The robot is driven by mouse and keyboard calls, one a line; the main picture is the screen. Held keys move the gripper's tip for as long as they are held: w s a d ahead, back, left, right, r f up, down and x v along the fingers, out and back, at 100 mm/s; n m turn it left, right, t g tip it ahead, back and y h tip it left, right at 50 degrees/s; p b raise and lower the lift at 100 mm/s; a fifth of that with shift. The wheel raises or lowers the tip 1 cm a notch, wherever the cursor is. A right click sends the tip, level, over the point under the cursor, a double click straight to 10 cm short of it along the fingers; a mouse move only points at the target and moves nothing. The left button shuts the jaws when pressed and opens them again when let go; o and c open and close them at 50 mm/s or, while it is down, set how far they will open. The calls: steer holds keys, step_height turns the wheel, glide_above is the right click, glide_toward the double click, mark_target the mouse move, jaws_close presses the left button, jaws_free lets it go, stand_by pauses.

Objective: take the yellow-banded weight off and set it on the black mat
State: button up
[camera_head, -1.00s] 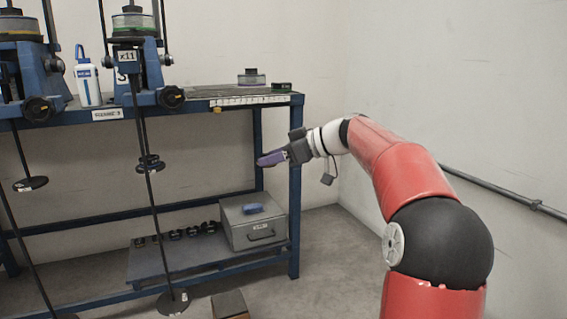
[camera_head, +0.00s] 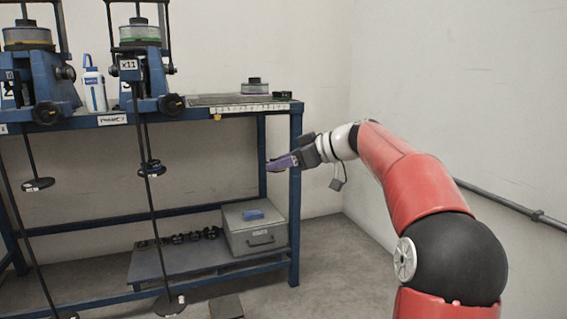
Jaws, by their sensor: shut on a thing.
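My gripper (camera_head: 276,163) is at the end of the red arm, in front of the right end of the blue bench.
A grey box (camera_head: 252,232) and several small dark weights (camera_head: 190,237) are on the lower shelf. A wall rail (camera_head: 500,204) runs at the right.

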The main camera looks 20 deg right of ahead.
steer(key=shift+d, duration=0.1)
steer(key=shift+s+d+b, duration=0.7)
steer(key=shift+s+d, duration=1.25)
steer(key=shift+d, duration=0.25)
steer(key=shift+r, duration=0.1)
